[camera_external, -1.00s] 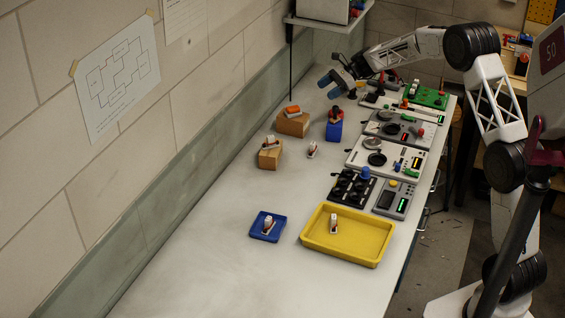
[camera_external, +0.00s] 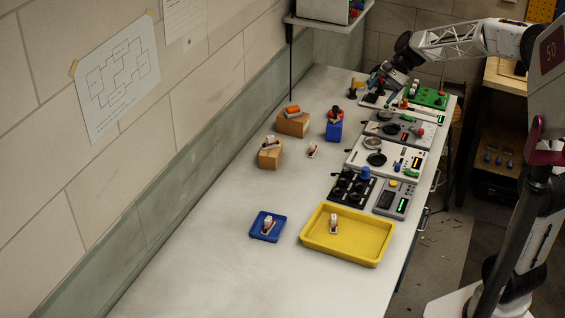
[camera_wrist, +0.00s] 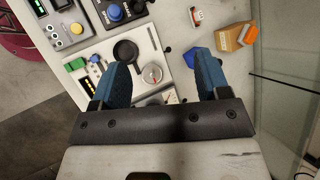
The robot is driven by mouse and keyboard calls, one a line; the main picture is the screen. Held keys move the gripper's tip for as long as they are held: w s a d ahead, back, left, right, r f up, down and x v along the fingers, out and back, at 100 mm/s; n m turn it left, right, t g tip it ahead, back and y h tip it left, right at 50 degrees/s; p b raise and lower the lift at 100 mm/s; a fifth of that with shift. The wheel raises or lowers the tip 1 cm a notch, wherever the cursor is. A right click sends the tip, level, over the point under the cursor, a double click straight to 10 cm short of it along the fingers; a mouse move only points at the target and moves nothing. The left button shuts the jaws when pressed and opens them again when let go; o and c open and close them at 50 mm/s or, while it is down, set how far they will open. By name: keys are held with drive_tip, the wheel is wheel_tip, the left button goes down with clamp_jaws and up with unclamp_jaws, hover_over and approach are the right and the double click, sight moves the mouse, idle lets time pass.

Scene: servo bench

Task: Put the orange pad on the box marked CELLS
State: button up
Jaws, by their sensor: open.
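An orange pad (camera_external: 292,110) lies on top of a tan wooden block (camera_external: 293,125) on the bench, left of the blue box. The pad shows also in the wrist view (camera_wrist: 251,34), at the upper right. A second tan block (camera_external: 269,160) carries a white and red part. A blue box (camera_external: 334,132) has a red and dark part on top. I cannot read the marking CELLS on any box. My gripper (camera_external: 375,80) is over the far end of the bench, well away from the pad; its blue fingers (camera_wrist: 163,58) are apart and empty.
Instrument panels (camera_external: 386,160) line the bench's right side. A yellow tray (camera_external: 345,252) and a small blue tray (camera_external: 260,234), each with a white part, stand nearer. A loose white part (camera_external: 312,150) lies beside the blocks. A shelf (camera_external: 322,22) overhangs the far end. The left bench is clear.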

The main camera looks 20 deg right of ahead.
drive_tip(key=s+d+f+n+t+h, duration=0.1)
drive_tip(key=s+d+n+h, duration=0.1)
drive_tip(key=s, duration=1)
drive_tip(key=s+d+n+t+h, duration=0.1)
drive_tip(key=s+d+n+h, duration=0.2)
drive_tip(key=s, duration=1)
drive_tip(key=s+d+f+n+h, duration=0.1)
drive_tip(key=s+d+n, duration=0.3)
drive_tip(key=s, duration=0.9)
drive_tip(key=shift+s+d+f+n+t+h, duration=0.15)
drive_tip(key=shift+d+f+n+t+h, duration=0.4)
drive_tip(key=shift+d, duration=1)
drive_tip(key=shift+r, duration=0.25)
